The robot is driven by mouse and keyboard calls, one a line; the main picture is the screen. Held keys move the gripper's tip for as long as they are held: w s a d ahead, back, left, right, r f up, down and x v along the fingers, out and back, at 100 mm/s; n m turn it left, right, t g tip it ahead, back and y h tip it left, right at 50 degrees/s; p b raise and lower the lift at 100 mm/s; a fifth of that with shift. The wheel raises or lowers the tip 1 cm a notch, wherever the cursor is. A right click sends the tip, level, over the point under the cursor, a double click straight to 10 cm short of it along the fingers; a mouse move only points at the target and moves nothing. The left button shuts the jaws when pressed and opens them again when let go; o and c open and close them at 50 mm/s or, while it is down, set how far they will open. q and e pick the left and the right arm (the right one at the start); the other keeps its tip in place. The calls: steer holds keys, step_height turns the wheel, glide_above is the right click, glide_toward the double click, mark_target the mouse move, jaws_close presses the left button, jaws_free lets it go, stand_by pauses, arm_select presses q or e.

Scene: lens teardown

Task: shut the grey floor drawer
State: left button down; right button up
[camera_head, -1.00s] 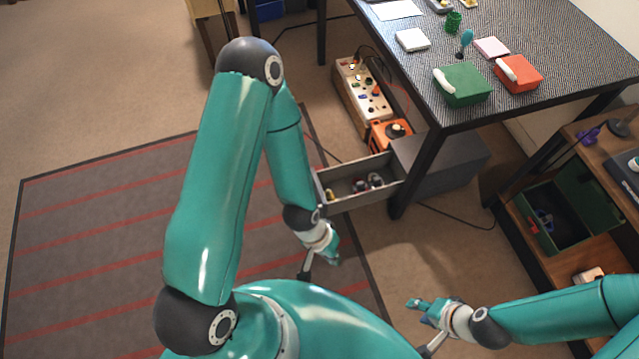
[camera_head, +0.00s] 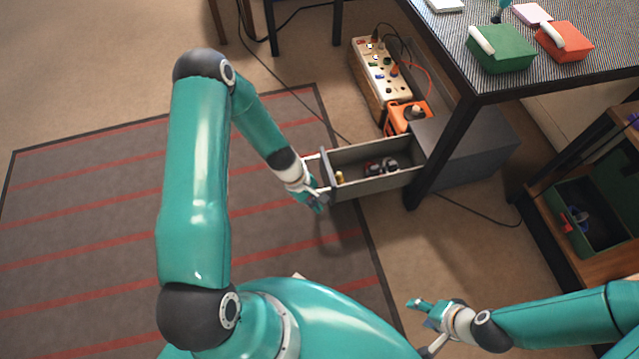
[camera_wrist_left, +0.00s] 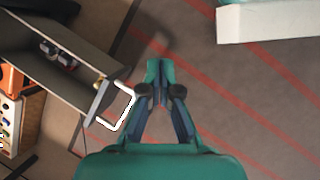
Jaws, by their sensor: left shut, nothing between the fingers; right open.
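The grey floor drawer (camera_head: 374,188) stands pulled out of its dark grey cabinet (camera_head: 470,150) under the table. Its open box holds several small items. Its front panel faces left, with a pale handle that shows clearly in the left wrist view (camera_wrist_left: 124,108). My left gripper (camera_head: 322,206) is shut and empty, close beside the drawer's front panel on the near side. My right gripper (camera_head: 414,304) is open and empty, over the floor well in front of the drawer.
A table leg (camera_head: 440,150) stands at the drawer's near side by the cabinet. An orange box (camera_head: 408,117) and a long panel with knobs (camera_head: 382,75) sit behind the drawer. A striped rug (camera_head: 100,210) covers the clear floor to the left. A shelf with a green bin (camera_head: 560,225) stands right.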

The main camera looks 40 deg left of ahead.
arm_select(q)
steer(key=w+a+f+n+t+b, duration=0.2)
steer(key=w+a+f+n+b, duration=0.35)
steer(key=a+f, duration=0.25)
steer(key=n+t+h+b, duration=0.1)
steer(key=n+t+b, duration=0.3)
steer(key=n+b, duration=0.45)
glide_toward(326, 173)
step_height(326, 173, down, 4)
steer(key=shift+s+r+m+b, duration=0.1)
steer(key=shift+m+b, duration=0.55)
steer(key=shift+m, duration=0.25)
steer(key=w+d+b, duration=0.1)
steer(key=w+d, duration=0.1)
steer(key=w, duration=0.1)
steer(key=shift+d, duration=0.35)
steer(key=shift+w+d, duration=0.1)
steer(key=shift+w, duration=0.05)
arm_select(e)
step_height(326, 173, down, 19)
steer(key=shift+f, duration=0.15)
arm_select(q)
steer(key=shift+d, duration=0.1)
